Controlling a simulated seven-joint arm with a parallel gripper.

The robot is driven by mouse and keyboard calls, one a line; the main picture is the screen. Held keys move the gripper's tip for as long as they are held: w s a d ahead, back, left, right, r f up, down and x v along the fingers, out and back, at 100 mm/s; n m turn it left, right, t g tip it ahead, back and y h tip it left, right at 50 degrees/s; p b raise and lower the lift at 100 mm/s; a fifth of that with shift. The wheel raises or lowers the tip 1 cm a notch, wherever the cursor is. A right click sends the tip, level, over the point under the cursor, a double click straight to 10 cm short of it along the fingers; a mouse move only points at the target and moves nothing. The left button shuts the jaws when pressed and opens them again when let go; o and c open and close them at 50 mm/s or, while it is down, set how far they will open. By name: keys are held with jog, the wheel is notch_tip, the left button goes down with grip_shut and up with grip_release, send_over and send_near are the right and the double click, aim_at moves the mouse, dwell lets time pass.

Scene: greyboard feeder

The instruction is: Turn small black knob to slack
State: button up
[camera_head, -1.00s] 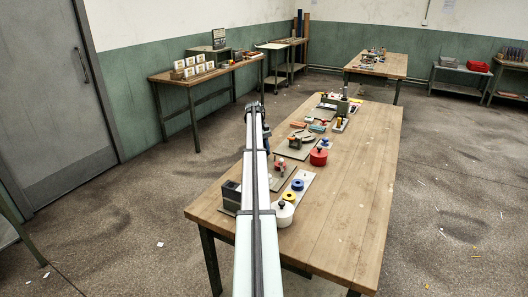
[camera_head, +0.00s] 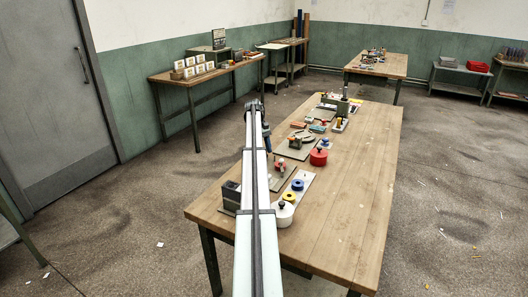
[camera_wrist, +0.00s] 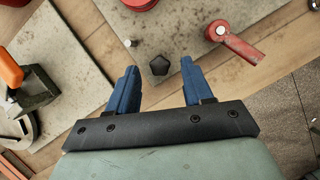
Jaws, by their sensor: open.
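The small black knob (camera_wrist: 159,65) sits on a grey board (camera_wrist: 168,22) in the wrist view, with a faceted dark top. My gripper (camera_wrist: 158,68) has two blue fingers, set apart and empty. In the picture the knob lies between the fingertips, with a gap on either side. I cannot tell how far above the knob the fingertips are. No slack marking can be made out.
A red lever (camera_wrist: 236,43) is right of the knob on the same board. An orange-handled tool (camera_wrist: 12,72) lies left. On the wooden bench (camera_head: 345,195) stand a red pot (camera_head: 318,157) and a white pot (camera_head: 284,213). The bench's right side is clear.

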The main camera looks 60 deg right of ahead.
jog(key=v, duration=0.6)
jog(key=shift+r, duration=0.35)
jog(key=shift+w+d, duration=0.1)
